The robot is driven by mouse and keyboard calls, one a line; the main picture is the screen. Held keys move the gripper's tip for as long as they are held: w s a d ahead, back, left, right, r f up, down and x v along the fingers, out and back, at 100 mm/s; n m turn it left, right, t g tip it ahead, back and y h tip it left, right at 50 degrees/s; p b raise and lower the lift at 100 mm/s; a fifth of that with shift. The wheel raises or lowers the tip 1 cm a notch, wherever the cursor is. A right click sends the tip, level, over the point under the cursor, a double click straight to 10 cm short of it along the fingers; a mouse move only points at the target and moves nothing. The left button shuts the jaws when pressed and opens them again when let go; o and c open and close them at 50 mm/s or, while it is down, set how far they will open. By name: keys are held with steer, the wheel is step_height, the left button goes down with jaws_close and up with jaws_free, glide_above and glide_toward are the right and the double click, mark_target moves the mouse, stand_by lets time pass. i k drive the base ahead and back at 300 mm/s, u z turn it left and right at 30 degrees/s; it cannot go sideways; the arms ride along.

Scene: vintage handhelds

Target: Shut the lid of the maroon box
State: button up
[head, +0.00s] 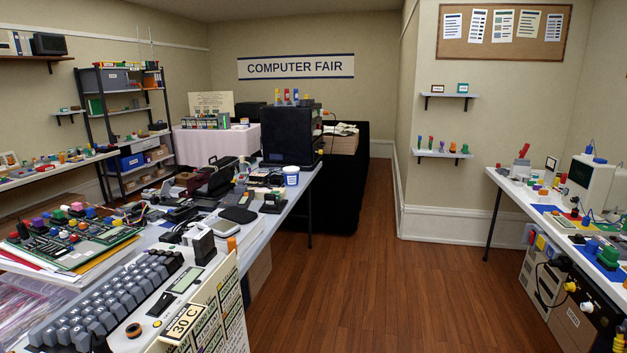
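A dark box with a maroon tint (214,180) stands on the long table at the left, toward its far end. It is small in the head view and partly crowded by other items. Its raised dark upper part looks like a lid standing open, but I cannot make out the hinge or the opening angle. My gripper is not in view.
The long table (150,238) is crowded with handhelds, a large keyboard (105,300) and a circuit board (70,240). A blue-and-white cup (291,177) and a large black machine (290,135) stand near the box. The wooden floor (365,270) to the right is clear.

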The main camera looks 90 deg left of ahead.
mark_target(194, 182)
steer(key=u, duration=2.25)
steer(key=i, duration=3.7)
steer(key=u, duration=1.55)
